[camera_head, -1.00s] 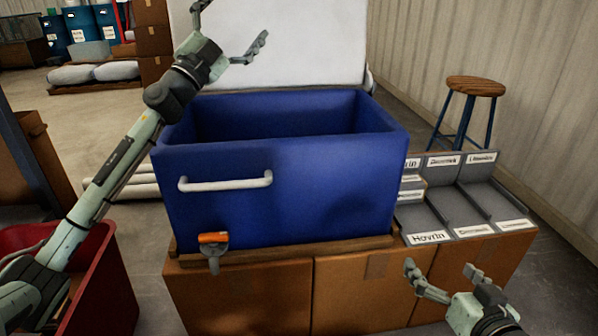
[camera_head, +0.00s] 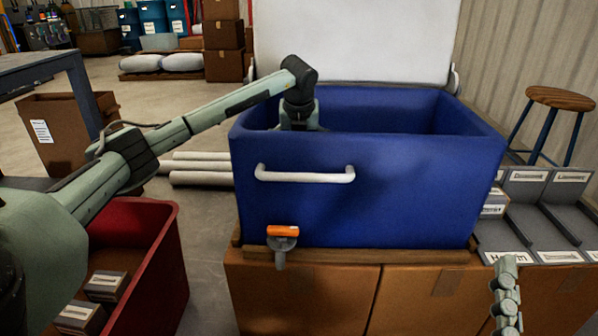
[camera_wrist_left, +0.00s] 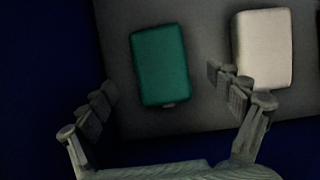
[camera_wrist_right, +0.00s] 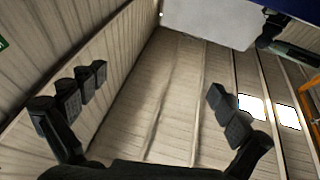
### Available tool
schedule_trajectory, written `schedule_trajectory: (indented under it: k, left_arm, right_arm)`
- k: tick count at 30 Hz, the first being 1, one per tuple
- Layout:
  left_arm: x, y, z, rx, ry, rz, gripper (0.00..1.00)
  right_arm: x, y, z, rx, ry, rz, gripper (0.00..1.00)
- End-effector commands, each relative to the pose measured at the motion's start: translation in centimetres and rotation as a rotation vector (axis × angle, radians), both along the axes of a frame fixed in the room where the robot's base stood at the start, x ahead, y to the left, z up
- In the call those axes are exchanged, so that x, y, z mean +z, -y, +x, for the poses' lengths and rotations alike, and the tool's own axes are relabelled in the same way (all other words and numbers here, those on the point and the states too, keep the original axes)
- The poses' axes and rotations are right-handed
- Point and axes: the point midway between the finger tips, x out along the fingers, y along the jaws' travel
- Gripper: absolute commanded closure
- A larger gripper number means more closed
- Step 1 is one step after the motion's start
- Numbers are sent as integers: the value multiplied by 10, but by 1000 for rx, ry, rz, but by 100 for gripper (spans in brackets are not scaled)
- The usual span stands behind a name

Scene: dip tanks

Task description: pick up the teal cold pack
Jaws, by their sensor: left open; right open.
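The teal cold pack (camera_wrist_left: 160,65) lies on a grey surface inside the blue tank, seen in the left wrist view. A white pack (camera_wrist_left: 263,48) lies to its right. My left gripper (camera_wrist_left: 162,95) is open above the packs. Its fingers stand to either side of the teal pack in the picture, and the right finger overlaps the white pack's edge. The left arm reaches down into the blue tank (camera_head: 360,185) in the head view, where its fingers and the packs are hidden by the tank wall. My right gripper (camera_wrist_right: 145,100) is open and empty, facing the wall panels.
The tank's raised white lid (camera_head: 355,40) stands behind it. Cardboard boxes (camera_head: 300,295) support the tank. A red bin (camera_head: 150,270) stands at the left, and grey labelled trays (camera_head: 545,215) at the right. A stool (camera_head: 558,100) stands behind the trays.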

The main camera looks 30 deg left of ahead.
Motion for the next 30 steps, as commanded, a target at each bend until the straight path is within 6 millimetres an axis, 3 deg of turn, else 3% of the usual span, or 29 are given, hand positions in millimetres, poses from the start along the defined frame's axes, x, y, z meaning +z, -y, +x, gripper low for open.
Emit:
schedule_trajectory:
  k: [6,12,30]
  left_arm:
    - [-32,-5,7,-3,-3,-3,9]
    - [-50,-10,15,-2,0,-4,9]
    - [-54,-10,15,-3,2,-4,9]
  right_arm:
    - [7,3,-2,-5,60,20,0]
    - [14,5,-4,-8,103,35,0]
    - [15,5,-4,-8,108,37,0]
